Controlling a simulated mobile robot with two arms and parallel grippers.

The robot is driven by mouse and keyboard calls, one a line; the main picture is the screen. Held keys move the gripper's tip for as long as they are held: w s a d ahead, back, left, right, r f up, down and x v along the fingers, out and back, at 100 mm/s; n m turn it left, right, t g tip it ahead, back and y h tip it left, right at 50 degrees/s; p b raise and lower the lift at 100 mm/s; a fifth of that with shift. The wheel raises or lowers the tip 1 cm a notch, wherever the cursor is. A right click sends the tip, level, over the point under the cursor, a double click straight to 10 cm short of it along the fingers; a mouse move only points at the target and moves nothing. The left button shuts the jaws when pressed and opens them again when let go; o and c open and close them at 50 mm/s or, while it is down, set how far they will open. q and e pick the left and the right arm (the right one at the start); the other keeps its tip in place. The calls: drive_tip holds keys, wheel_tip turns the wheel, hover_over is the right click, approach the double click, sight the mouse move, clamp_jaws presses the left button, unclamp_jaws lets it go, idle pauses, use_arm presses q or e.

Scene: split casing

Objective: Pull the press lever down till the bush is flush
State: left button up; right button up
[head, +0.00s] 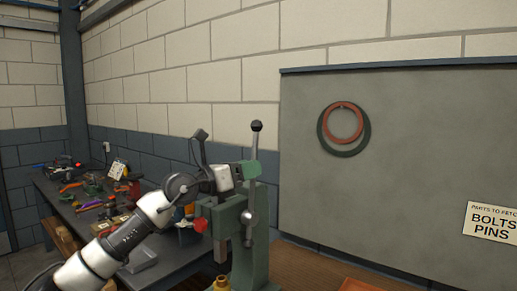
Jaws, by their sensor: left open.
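The green press (257,265) stands at the lower middle. Its lever (253,165) is a pale metal rod with a black knob, standing nearly upright on the press's side. A brass-coloured piece (221,285), perhaps the bush, shows at the bottom edge; it is cut off, so I cannot tell how it sits. My left gripper (235,174) is open at the press's top, just left of the lever. Its fingertips are small and partly hidden, and I see nothing held. I cannot tell whether it touches the press. My right gripper is not in view.
A dark workbench (180,258) with several tools and parts runs along the left wall. A red cup-like thing (200,224) shows close to the press. A grey board (410,150) with two rings and a sign (491,222) fills the right. Space right of the lever looks clear.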

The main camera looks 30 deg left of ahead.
sight(255, 147)
use_arm(q)
drive_tip(key=s+a+r+y, duration=0.2)
drive_tip(key=a+r+y, duration=0.15)
drive_tip(key=a, duration=0.35)
drive_tip(key=p+x, duration=0.2)
drive_tip(key=x, duration=0.3)
drive_tip(key=p+x, duration=0.3)
drive_tip(key=x, duration=0.1)
drive_tip(key=shift+w+d, duration=0.3)
drive_tip(key=shift+d, duration=0.05)
drive_tip(key=shift+x, duration=0.75)
drive_tip(key=shift+f, duration=0.1)
drive_tip(key=shift+c, duration=0.2)
clamp_jaws()
